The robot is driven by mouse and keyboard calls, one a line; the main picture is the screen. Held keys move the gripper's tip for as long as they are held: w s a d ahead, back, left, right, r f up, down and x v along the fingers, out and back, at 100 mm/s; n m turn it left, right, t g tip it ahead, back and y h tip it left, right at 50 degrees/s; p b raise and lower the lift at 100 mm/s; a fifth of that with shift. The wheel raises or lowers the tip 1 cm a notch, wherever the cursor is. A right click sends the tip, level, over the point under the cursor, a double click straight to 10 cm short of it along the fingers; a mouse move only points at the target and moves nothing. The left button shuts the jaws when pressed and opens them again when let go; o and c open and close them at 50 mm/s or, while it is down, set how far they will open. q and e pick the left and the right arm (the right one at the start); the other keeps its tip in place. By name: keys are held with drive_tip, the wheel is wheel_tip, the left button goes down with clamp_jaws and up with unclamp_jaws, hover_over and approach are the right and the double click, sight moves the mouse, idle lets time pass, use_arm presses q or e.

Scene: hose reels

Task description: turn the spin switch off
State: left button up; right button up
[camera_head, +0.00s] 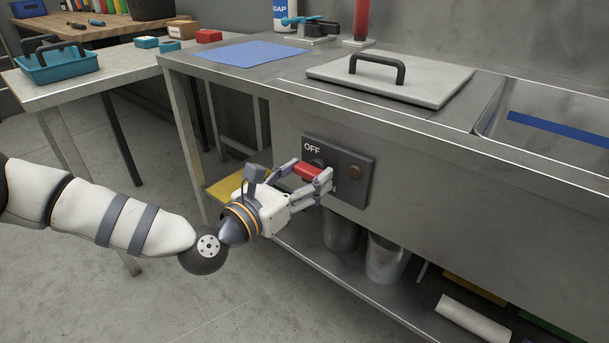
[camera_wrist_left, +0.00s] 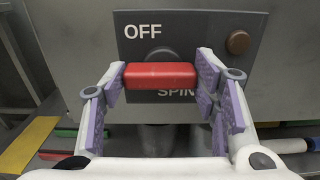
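The spin switch is a dark panel (camera_head: 354,174) on the steel counter's front, with a red bar handle (camera_head: 307,170). In the left wrist view, the red handle (camera_wrist_left: 160,76) lies level, below the word OFF and just above the partly covered word SPIN. A round brown button (camera_wrist_left: 238,42) sits at the panel's upper right. My left gripper (camera_head: 308,176) is at the panel with a finger at each end of the handle. In the left wrist view, its purple pads (camera_wrist_left: 160,80) meet both ends with no clear gap. My right gripper is out of view.
The counter top (camera_head: 283,77) holds a grey lid with a black handle (camera_head: 390,85) and a blue sheet (camera_head: 247,53). Metal pots (camera_head: 387,258) and a white roll (camera_head: 473,319) are under the counter. A side table with a teal caddy (camera_head: 58,66) stands left. The floor at front left is clear.

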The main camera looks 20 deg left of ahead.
use_arm(q)
drive_tip(key=shift+m, duration=0.3)
drive_tip(key=m, duration=0.3)
drive_tip(key=shift+d+m, duration=0.1)
drive_tip(key=shift+m, duration=0.3)
drive_tip(key=m, duration=0.4)
drive_tip(key=shift+r+m, duration=0.1)
drive_tip(key=shift+m, duration=0.2)
drive_tip(key=m+p, duration=0.1)
drive_tip(key=m, duration=0.3)
drive_tip(key=shift+s+d+p, duration=0.1)
drive_tip(key=shift+p, duration=0.2)
drive_tip(key=m+p, duration=0.1)
drive_tip(key=m, duration=0.3)
drive_tip(key=shift+m, duration=0.6)
drive_tip(key=o, duration=1.2)
drive_tip(key=shift+c, duration=0.2)
